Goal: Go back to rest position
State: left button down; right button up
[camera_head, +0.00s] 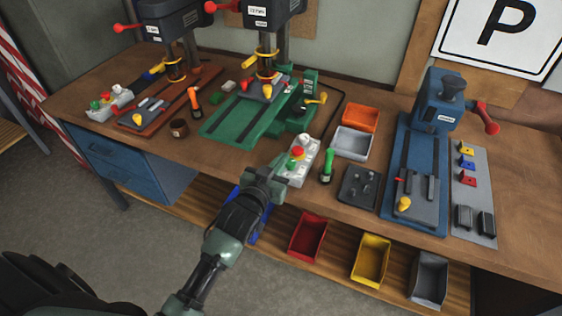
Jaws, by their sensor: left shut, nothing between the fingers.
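My left gripper (280,168) is in the middle of the head view, at the end of my grey-green and black arm, which comes up from the bottom edge. It is shut and empty. Its fingers are small and partly merge with the grey control box (303,162) just beyond it, which has red, yellow and green buttons. I cannot tell whether the fingers touch the box. My right gripper is out of view.
The wooden workbench (345,215) carries a green drill press base (245,125), a blue drill press (415,165), a green-handled tool (327,165) and an orange bin (361,118). Red (308,236), yellow (371,260) and grey bins stand on the lower shelf. Floor (130,240) is clear at left.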

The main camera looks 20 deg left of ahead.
pick_arm(q)
jog(key=shift+w, duration=0.1)
dwell(0.3)
jog(key=s+f+m+g, duration=0.1)
jog(key=s+f+g, duration=0.3)
jog(key=s, duration=0.6)
jog(key=s+f+g, duration=0.3)
jog(key=s+g, duration=0.1)
jog(key=s, duration=0.7)
jog(key=s+f+m+g, duration=0.1)
jog(key=s+f+g, duration=0.35)
jog(key=s, duration=0.55)
notch_tip(320, 180, down, 27)
jog(key=s+g+b, duration=0.1)
jog(key=s+b, duration=0.1)
jog(key=b, duration=0.2)
jog(key=s+a+f+g+b, duration=0.1)
jog(key=s+a+f+b, duration=0.1)
jog(key=s+f, duration=1.4)
notch_tip(320, 180, down, 4)
jog(key=shift+s+a+f+y+b, duration=0.25)
jog(key=shift+s+a+y+b, duration=0.05)
jog(key=shift+s+a+b, duration=0.1)
